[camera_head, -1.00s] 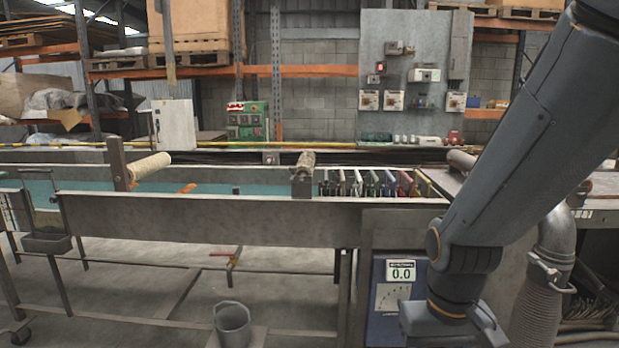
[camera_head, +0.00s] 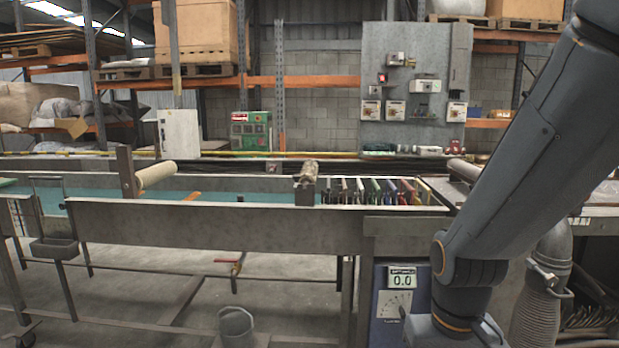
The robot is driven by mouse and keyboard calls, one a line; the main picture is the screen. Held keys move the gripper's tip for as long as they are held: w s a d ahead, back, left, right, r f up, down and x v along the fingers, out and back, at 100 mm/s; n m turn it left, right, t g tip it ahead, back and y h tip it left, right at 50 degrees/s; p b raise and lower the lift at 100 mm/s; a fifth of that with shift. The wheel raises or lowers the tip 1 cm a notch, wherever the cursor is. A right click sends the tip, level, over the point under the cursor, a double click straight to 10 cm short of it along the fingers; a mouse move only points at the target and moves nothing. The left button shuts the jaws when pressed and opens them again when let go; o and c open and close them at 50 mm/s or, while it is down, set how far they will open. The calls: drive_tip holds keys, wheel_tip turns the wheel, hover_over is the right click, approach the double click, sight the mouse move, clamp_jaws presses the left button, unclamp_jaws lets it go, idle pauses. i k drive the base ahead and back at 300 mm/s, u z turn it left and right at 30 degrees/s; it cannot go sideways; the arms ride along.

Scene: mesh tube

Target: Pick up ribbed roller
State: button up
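A pale cream roller (camera_head: 157,174) lies slantwise at the left of the long trough, beside an upright brown post. A short, rough brownish cylinder (camera_head: 308,171) rests on a dark block at the middle of the trough. A smooth-looking grey roller (camera_head: 465,169) lies at the trough's right end. I cannot tell for sure at this size which one is the ribbed roller.
The grey trough's front wall (camera_head: 200,222) runs across the view. A row of coloured plates (camera_head: 385,190) stands at its right. A bucket (camera_head: 237,327) sits on the floor below. A blue box reading 0.0 (camera_head: 401,277) and a ribbed hose (camera_head: 541,290) flank my arm.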

sight(308, 173)
drive_tip(key=z, duration=0.05)
drive_tip(key=k, duration=0.4)
drive_tip(key=u, duration=1.05)
drive_tip(key=i, duration=0.75)
drive_tip(key=u, duration=0.65)
drive_tip(key=i, duration=1.5)
drive_tip(key=z, duration=1.25)
drive_tip(key=i, duration=0.6)
drive_tip(key=z, duration=0.5)
